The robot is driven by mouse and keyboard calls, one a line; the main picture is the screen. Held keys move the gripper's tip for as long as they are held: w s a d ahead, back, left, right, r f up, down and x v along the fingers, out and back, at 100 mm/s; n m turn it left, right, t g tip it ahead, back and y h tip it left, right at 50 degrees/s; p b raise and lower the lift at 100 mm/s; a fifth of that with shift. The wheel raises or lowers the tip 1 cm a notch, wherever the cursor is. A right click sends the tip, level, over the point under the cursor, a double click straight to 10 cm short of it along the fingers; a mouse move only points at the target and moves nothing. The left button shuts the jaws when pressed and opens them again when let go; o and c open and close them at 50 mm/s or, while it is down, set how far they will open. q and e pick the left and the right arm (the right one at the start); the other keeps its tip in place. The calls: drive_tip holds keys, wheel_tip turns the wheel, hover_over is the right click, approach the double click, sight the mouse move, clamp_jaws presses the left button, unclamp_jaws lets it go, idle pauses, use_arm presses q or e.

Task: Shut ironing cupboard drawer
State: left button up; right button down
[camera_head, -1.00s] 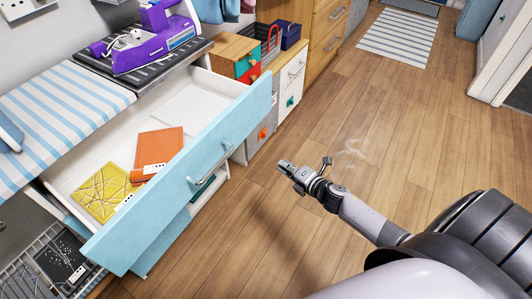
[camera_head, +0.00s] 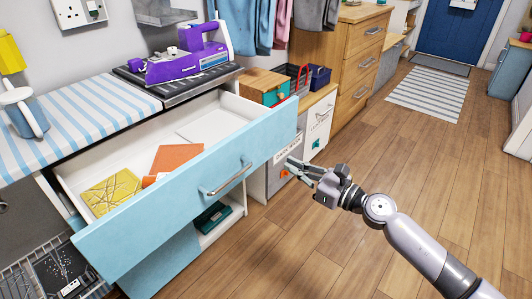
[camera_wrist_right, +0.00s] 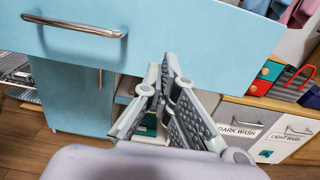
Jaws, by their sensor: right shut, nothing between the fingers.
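The light blue drawer (camera_head: 190,190) of the ironing cupboard stands pulled well out, with a metal bar handle (camera_head: 226,178) on its front. A yellow patterned item (camera_head: 111,192) and orange items (camera_head: 176,158) lie inside it. My right gripper (camera_head: 294,164) is shut and empty, to the right of the handle and near the right end of the drawer front. In the right wrist view the shut fingers (camera_wrist_right: 170,62) overlap the lower part of the drawer front (camera_wrist_right: 200,35); I cannot tell whether they touch it. The handle (camera_wrist_right: 72,24) is at upper left there. My left gripper is not in view.
A purple iron (camera_head: 185,62) sits on a dark mat above the drawer. A striped ironing surface (camera_head: 85,118) is left of it. White laundry drawers (camera_head: 318,120) stand right of the cupboard. The wooden floor (camera_head: 420,150) in front is clear.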

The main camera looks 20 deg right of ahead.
sight(257, 149)
drive_tip(key=x, duration=0.8)
drive_tip(key=shift+w+a, duration=0.2)
drive_tip(key=shift+w, duration=0.1)
drive_tip(key=shift+w+a, duration=0.3)
drive_tip(key=shift+w, duration=0.05)
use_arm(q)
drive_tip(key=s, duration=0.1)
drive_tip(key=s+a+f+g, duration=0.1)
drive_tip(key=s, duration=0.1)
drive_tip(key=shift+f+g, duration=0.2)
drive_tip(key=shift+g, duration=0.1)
